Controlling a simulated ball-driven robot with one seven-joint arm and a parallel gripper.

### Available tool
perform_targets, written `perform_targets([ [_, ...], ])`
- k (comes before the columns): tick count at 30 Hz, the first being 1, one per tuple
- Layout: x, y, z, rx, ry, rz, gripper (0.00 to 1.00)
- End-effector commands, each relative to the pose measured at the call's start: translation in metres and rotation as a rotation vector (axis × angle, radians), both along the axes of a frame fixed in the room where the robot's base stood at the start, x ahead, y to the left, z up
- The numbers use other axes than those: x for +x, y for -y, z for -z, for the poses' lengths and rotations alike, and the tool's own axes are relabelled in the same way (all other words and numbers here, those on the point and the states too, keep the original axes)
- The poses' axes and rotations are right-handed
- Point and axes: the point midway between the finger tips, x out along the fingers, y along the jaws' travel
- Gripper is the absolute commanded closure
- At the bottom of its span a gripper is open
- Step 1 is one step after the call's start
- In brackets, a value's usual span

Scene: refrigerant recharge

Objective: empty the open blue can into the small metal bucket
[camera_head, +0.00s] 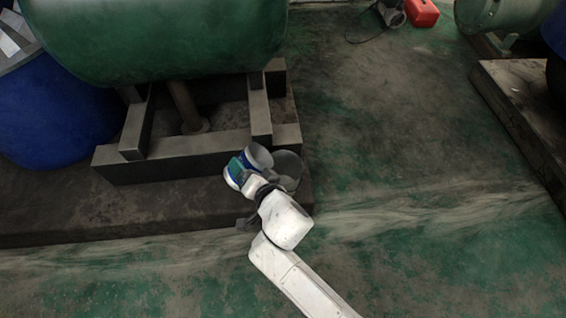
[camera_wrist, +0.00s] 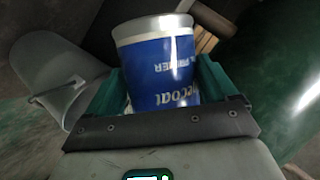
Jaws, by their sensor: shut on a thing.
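The blue can (camera_head: 232,173) has a silver rim and is held tilted, its mouth facing up and to the right in the head view. My gripper (camera_head: 247,168) is shut on it. In the wrist view the can (camera_wrist: 157,62) sits between the two green fingers of my gripper (camera_wrist: 165,88). The small metal bucket (camera_head: 289,168) stands on the dark plinth, just right of the can and partly hidden by my wrist. In the wrist view the grey bucket (camera_wrist: 50,75) is left of the can. The can's contents cannot be seen.
A large green tank (camera_head: 160,40) stands on a dark frame (camera_head: 190,150) behind the can. A blue drum (camera_head: 55,115) is at the left. A red box (camera_head: 421,12) lies far back.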

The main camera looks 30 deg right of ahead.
Motion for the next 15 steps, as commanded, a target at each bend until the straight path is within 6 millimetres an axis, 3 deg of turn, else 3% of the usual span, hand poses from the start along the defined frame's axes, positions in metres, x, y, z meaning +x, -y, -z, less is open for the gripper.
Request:
perform_targets([
  [15, 0.0, 0.0013, 0.0064, 0.16, 0.007, -0.001, 0.55],
])
